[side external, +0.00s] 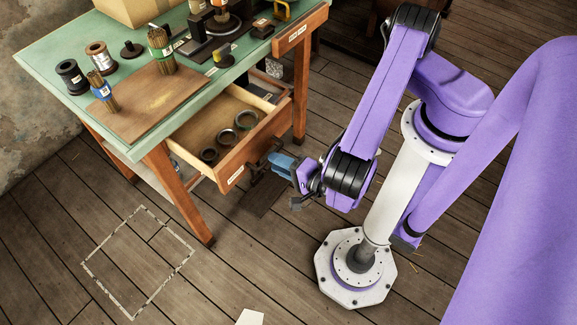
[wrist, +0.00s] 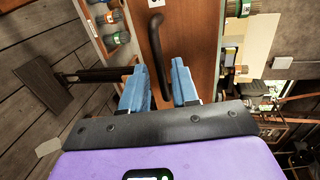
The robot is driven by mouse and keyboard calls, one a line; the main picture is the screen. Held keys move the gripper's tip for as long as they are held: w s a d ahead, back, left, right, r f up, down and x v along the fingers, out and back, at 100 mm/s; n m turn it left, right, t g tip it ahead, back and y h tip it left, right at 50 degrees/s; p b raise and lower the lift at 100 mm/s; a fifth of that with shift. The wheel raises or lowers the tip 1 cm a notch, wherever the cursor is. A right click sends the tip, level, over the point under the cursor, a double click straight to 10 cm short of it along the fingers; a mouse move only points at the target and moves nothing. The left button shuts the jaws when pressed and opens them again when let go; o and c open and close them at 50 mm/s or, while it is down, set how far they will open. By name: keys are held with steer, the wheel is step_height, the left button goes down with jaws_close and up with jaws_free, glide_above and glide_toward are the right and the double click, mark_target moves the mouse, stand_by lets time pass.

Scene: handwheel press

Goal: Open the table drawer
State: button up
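The table drawer (side external: 252,150) is pulled out of the green-topped table (side external: 50,58), its inside showing several dark rings. A dark curved handle is on its wooden front; this handle (wrist: 157,50) also shows in the wrist view. My gripper (side external: 281,163) is just in front of the handle. In the wrist view, the two blue fingers of my gripper (wrist: 160,85) stand apart with a gap between them. The lower end of the handle is beside the right finger; whether they touch is unclear. Nothing is seen clamped between the fingers.
Spools (side external: 72,76), bundled rods (side external: 161,48) and a black press (side external: 220,20) stand on the tabletop. A table leg (side external: 178,190) is below the drawer's left side.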

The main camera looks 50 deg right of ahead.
steer(key=shift+v, duration=1.8)
steer(key=s+a+r+n+g+y, duration=0.2)
steer(key=s+a+n+g, duration=0.35)
steer(key=a+g, duration=0.45)
steer(key=s+a+r+n+g+y, duration=0.1)
steer(key=s+r+n+g, duration=0.2)
steer(key=r+n, duration=0.4)
steer(key=s+a+r+n+g+y, duration=0.15)
steer(key=r+n, duration=0.25)
steer(key=r, duration=0.4)
steer(key=d+r+n+h, duration=0.2)
steer(key=d+r+n, duration=0.4)
steer(key=d, duration=0.4)
steer(key=d+r+n+h, duration=0.2)
steer(key=d+r+n, duration=0.5)
steer(key=d, duration=0.4)
steer(key=shift+d+r+n+g, duration=0.15)
steer(key=shift+r+n+g, duration=0.15)
steer(key=shift+n+g, duration=0.2)
